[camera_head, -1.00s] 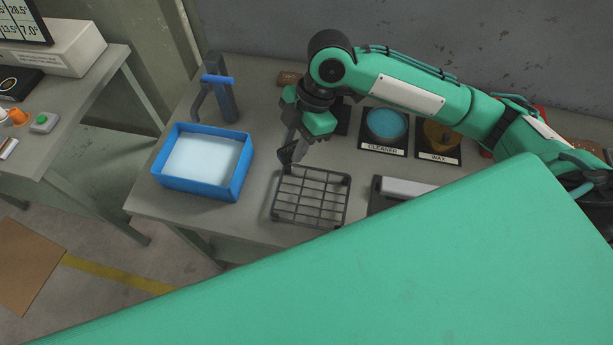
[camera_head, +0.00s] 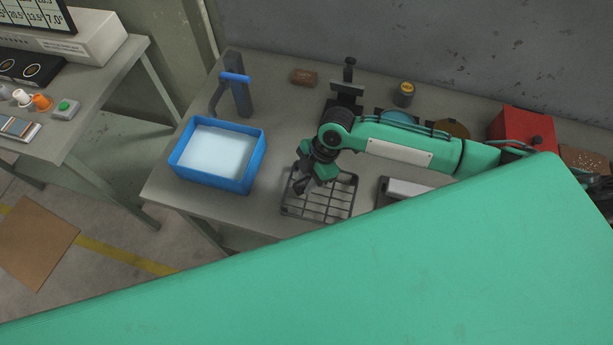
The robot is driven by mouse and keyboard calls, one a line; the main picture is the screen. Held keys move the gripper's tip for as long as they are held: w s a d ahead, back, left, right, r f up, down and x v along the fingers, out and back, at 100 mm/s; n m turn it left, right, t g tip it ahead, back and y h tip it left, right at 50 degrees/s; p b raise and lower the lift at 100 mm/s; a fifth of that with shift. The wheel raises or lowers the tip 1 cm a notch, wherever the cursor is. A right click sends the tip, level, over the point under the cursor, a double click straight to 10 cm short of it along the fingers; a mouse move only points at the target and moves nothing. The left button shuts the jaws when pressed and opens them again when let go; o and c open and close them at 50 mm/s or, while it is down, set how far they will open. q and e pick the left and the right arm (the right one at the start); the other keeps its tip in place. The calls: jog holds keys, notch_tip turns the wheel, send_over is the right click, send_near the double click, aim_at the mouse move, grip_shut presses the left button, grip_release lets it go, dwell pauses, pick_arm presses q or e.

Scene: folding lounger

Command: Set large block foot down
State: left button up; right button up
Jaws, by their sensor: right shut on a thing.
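My right gripper (camera_head: 310,186) comes in on the green arm from the right and points down over the left part of a dark wire rack (camera_head: 345,212) on the grey workbench. Its jaws are shut on a small dark piece, which I take to be the large block foot. The piece is hard to tell apart from the dark fingers, and I cannot tell whether it touches the rack. My left gripper is not in view.
A blue tray (camera_head: 248,179) with pale liquid stands left of the rack. A blue-handled tool (camera_head: 236,92) stands behind it. A grey block (camera_head: 405,188) is right of the rack. A red box (camera_head: 522,132) stands at the back right. My green body hides the front.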

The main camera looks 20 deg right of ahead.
jog(key=shift+f, duration=0.1)
jog(key=o, duration=0.5)
jog(key=shift+f, duration=0.1)
jog(key=o, duration=0.5)
jog(key=shift+c, duration=0.2)
jog(key=shift+r, duration=0.2)
jog(key=b+v, duration=0.2)
jog(key=v, duration=1)
jog(key=shift+b, duration=0.4)
jog(key=shift+a, duration=0.15)
